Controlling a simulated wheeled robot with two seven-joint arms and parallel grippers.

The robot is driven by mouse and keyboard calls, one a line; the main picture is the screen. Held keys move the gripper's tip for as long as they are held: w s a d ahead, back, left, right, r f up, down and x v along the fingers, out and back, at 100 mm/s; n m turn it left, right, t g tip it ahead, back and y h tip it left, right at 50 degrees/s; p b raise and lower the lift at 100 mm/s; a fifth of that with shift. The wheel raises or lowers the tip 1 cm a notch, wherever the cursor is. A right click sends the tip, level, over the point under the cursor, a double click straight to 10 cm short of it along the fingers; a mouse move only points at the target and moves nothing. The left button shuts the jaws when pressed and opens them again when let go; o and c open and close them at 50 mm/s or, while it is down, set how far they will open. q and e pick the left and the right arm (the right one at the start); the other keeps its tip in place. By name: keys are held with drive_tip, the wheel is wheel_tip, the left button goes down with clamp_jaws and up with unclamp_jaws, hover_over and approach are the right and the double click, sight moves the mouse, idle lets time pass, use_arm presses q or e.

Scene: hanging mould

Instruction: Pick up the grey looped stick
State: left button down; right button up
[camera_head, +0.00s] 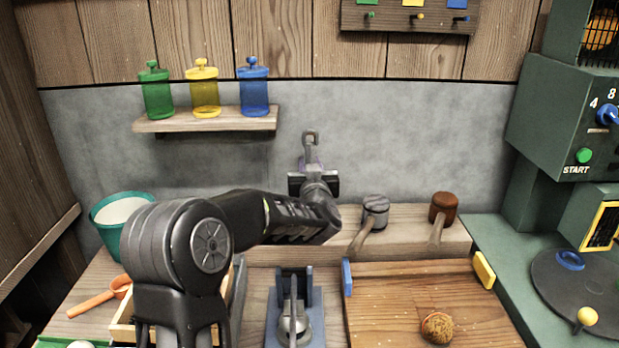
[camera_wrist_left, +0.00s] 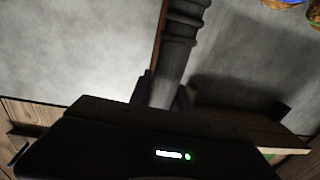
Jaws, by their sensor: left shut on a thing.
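The grey looped stick (camera_head: 310,140) stands roughly upright in front of the grey wall in the head view, with its loop at the top. My left gripper (camera_head: 312,172) is shut on it below the loop. In the left wrist view the ridged grey shaft of the stick (camera_wrist_left: 182,45) rises from between the fingers of my left gripper (camera_wrist_left: 165,95). The stick's lower part is hidden behind my gripper and arm. My right gripper is not in view.
A wooden shelf (camera_head: 205,122) with green, yellow and blue jars is at the left. A grey mallet (camera_head: 375,210) and a brown mallet (camera_head: 444,208) rest on the back ledge. A wooden board (camera_head: 400,310) bears a brown ball (camera_head: 437,328). A green machine (camera_head: 560,130) stands at the right.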

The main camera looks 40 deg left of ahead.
sight(309, 145)
use_arm(q)
wheel_tip(309, 145, up, 5)
drive_tip(key=shift+r+p, duration=0.15)
drive_tip(key=shift+p, duration=0.25)
idle(0.3)
